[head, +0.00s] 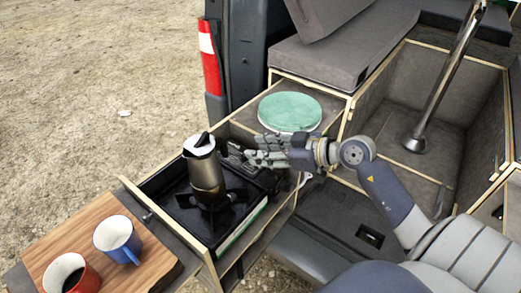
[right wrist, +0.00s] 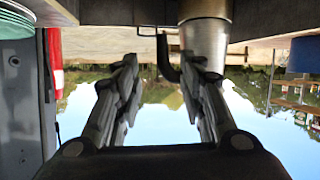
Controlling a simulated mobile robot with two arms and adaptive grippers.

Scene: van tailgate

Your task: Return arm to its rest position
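My right arm reaches in from the right in the head view. Its gripper (head: 256,157) is just right of a metal moka pot (head: 205,167) with a white and black top. The pot stands upright on a black stove (head: 180,206). In the right wrist view, the gripper (right wrist: 168,65) has its two fingers spread with nothing clasped between them. The pot (right wrist: 206,38) appears upside down there, beyond the fingers, its dark handle near the gap. Whether a fingertip touches the handle is unclear. My left gripper is in neither view.
A wooden board (head: 85,236) holds a red cup (head: 66,277) with dark liquid and a blue cup (head: 117,239). Green-topped plates (head: 289,111) sit behind my right gripper. An open wooden-edged compartment (head: 405,165) lies to the right. The van's side post (head: 245,45) stands behind.

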